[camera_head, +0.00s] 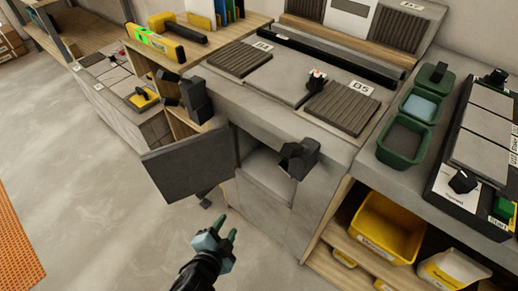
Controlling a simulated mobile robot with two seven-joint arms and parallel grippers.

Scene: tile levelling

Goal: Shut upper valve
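A dark flat door panel (188,163) stands swung out from the front of the grey bench, beside an open compartment (266,170). I cannot tell for certain which thing is the upper valve. A dark angular fixture (194,98) stands above the panel at the bench's left corner. Another dark fixture (299,158) sits at the bench's front edge. My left gripper (226,228) has green fingertips apart and nothing between them. It is below and right of the panel in the picture, not touching it. My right gripper is not in view.
The grey bench (242,97) carries ribbed dark tiles (342,106). Green tubs (404,140) stand to the right. Yellow bins (388,228) fill the lower shelf. A yellow level (155,43) lies at the upper left.

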